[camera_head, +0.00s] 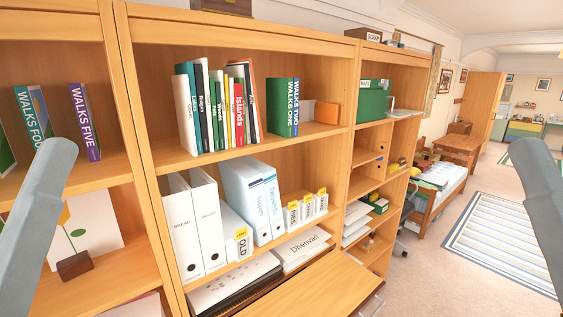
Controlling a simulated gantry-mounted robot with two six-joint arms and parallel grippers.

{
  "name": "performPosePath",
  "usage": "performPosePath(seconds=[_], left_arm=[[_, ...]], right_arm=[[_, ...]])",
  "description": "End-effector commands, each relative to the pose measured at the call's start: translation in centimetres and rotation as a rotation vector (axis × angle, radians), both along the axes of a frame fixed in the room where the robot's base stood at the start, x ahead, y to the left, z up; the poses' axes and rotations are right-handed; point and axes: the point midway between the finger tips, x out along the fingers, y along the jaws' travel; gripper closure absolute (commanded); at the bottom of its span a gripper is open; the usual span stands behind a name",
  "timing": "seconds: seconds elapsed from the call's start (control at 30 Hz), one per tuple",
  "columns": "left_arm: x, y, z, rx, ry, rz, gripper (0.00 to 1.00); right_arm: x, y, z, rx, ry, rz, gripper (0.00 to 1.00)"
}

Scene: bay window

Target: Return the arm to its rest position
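My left arm's grey link (38,215) rises from the lower left edge, in front of the left shelf unit. My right arm's grey link (543,195) shows at the right edge, over the carpet side of the room. Neither gripper's fingers show in the head view, so I cannot see whether they hold anything. Both arms appear apart from the shelves, though the exact gap to the left unit is hard to judge.
A wooden bookcase (138,130) holds upright books (238,112) and white binders (207,215). A lower wooden flap or drawer (318,290) juts out at the front. A bed (438,180) stands farther back. Carpet and a striped rug (500,235) lie clear at right.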

Motion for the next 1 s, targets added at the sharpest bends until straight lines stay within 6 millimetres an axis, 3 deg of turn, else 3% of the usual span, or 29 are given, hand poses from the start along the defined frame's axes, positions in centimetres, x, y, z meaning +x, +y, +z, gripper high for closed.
performPosePath(seconds=[0.03,0.2,0.3,0.43,1.0], left_arm=[[0.0,0.0,5.4,0.0,0.0,0.0,0.1],[0.0,0.0,12.8,-0.001,0.001,-0.001,0.1],[0.0,0.0,15.5,-0.001,0.001,-0.001,0.1],[0.0,0.0,16.7,-0.001,0.001,-0.001,0.1],[0.0,0.0,16.4,0.0,0.0,-0.001,0.1]], right_arm=[[0.0,0.0,5.4,0.0,0.0,0.0,0.55],[0.0,0.0,12.9,0.0,0.0,0.0,0.55],[0.0,0.0,15.5,0.0,0.0,0.0,0.55],[0.0,0.0,16.7,0.0,0.001,0.0,0.55],[0.0,0.0,16.3,0.0,0.001,0.0,0.55]])
